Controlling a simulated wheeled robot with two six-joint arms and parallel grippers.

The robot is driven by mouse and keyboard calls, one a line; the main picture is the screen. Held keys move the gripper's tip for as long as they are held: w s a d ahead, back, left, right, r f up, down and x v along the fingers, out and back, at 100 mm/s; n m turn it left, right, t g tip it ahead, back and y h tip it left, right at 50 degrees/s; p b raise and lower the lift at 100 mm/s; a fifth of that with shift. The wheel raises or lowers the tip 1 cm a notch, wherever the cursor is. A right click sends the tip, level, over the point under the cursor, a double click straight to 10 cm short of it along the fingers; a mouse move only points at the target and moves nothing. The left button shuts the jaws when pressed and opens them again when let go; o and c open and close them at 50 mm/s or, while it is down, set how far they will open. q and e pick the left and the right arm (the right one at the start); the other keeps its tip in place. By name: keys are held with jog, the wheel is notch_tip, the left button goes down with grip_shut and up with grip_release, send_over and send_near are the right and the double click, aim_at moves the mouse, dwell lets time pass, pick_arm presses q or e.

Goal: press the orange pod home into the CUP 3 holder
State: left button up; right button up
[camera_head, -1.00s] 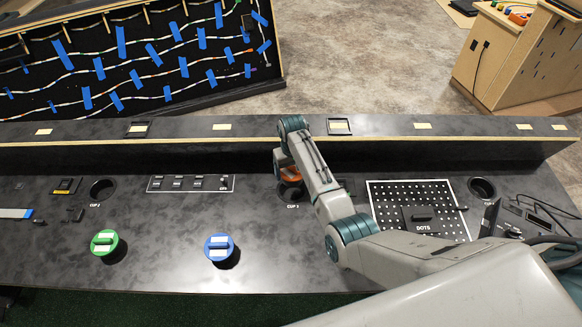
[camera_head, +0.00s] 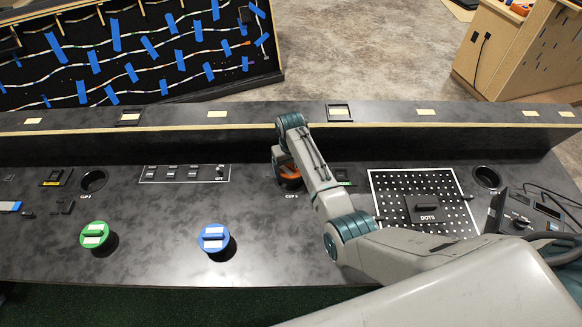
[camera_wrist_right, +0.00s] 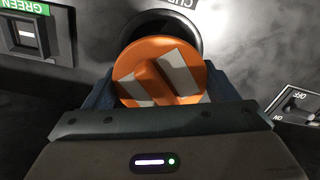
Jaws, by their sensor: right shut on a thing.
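The orange pod (camera_head: 289,176) is at the CUP 3 holder in the head view, mostly behind my right arm. In the right wrist view the orange pod (camera_wrist_right: 160,72) shows its round top with a raised grip bar and two pale patches. It covers part of the dark round CUP 3 holder (camera_wrist_right: 154,22), whose far rim shows beyond it. My right gripper (camera_wrist_right: 165,92) is shut on the pod. The pod's underside is hidden, so I cannot tell how deep it sits. My left gripper is not in view.
A green pod (camera_head: 94,235) and a blue pod (camera_head: 214,238) stand on the console's front part. The empty CUP 2 holder (camera_head: 93,181) is at the left. A switch panel (camera_head: 185,173) lies left of CUP 3, and the perforated DOTS panel (camera_head: 395,185) lies right.

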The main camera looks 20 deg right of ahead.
jog(key=shift+f, duration=0.15)
jog(key=shift+f+b, duration=0.95)
jog(key=shift+f, duration=0.75)
jog(key=shift+s+f, duration=0.1)
jog(key=shift+s, duration=0.05)
dwell(0.6)
jog(key=o, duration=0.9)
jog(key=shift+s+d+f, duration=0.1)
jog(key=shift+r, duration=0.2)
jog(key=r+b, duration=0.1)
jog(key=r, duration=0.4)
jog(key=r+b, duration=0.1)
jog(key=r, duration=0.5)
jog(key=shift+w+d, duration=0.15)
jog(key=shift+w, duration=0.05)
